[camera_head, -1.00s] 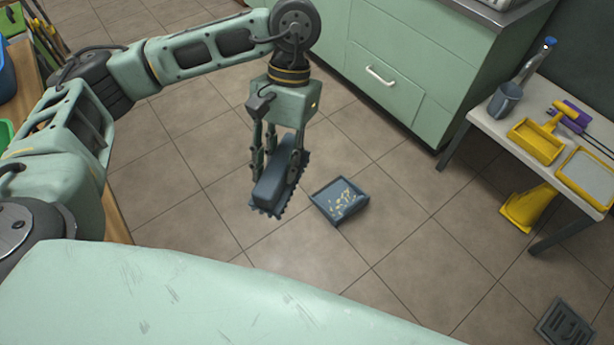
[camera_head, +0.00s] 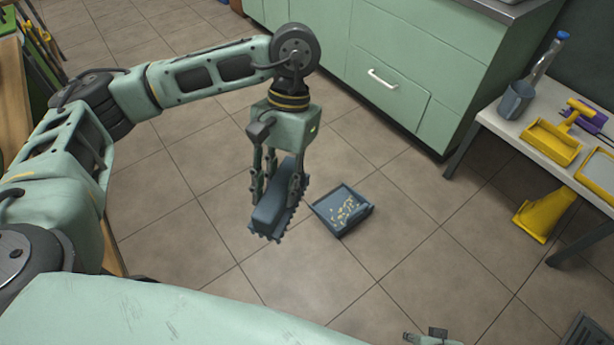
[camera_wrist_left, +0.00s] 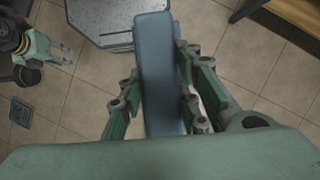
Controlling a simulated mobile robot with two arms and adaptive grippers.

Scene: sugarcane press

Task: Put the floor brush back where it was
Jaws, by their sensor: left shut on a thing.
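The floor brush (camera_head: 277,209) is a dark blue-grey block with a jagged bristle edge. My left gripper (camera_head: 277,185) is shut on it and holds it above the tiled floor, left of the dustpan. In the left wrist view the brush (camera_wrist_left: 158,80) is a long blue bar between the fingers (camera_wrist_left: 160,105). A dark blue dustpan (camera_head: 322,212) with yellowish crumbs in it lies on the floor. A part of what seems to be my right gripper (camera_head: 428,338) shows at the bottom edge; its jaw state is unclear.
Green cabinets (camera_head: 395,60) stand at the back. A light table (camera_head: 500,125) at the right bears a grey cup (camera_head: 516,101) and yellow trays (camera_head: 551,143). A yellow object (camera_head: 543,215) stands under it. A floor drain (camera_head: 588,335) is at lower right. Open tiles lie between.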

